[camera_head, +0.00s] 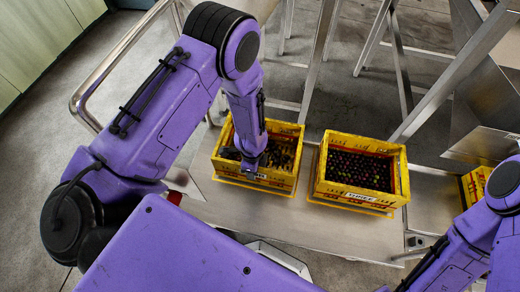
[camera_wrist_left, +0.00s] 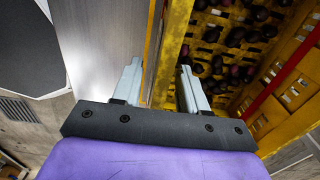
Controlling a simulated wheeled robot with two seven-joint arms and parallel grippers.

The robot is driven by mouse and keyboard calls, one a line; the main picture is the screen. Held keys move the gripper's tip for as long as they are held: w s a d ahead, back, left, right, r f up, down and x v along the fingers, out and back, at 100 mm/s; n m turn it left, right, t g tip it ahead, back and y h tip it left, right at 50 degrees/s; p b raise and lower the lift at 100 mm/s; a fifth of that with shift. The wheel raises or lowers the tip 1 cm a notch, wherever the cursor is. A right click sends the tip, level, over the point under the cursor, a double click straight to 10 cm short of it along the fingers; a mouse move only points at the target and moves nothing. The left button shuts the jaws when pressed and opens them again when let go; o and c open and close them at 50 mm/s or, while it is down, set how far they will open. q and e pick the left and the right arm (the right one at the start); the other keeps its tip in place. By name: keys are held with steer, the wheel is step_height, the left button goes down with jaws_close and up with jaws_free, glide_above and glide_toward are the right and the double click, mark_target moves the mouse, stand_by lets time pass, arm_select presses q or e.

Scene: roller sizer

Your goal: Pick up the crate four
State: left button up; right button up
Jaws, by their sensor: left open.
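A yellow crate (camera_head: 282,182) with dark round fruit stands on a metal table, at the left of the pair. A second yellow crate (camera_head: 352,197) full of dark fruit stands to its right. Each has a front label too small to read surely, so I cannot tell which is crate four. My left gripper (camera_head: 250,166) is at the left crate's near wall. In the left wrist view my left gripper (camera_wrist_left: 158,85) is open. The crate's yellow wall (camera_wrist_left: 170,50) shows between its two fingers; contact is unclear. My right gripper is out of view; only its arm shows.
The metal table (camera_head: 310,228) has bare room in front of the crates. Another yellow crate (camera_head: 476,186) shows at the right edge, partly hidden by my right arm. Metal frame legs (camera_head: 318,60) stand behind the crates, and a handrail (camera_head: 110,70) runs at left.

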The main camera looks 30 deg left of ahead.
arm_select(q)
jaws_close()
stand_by(1.3)
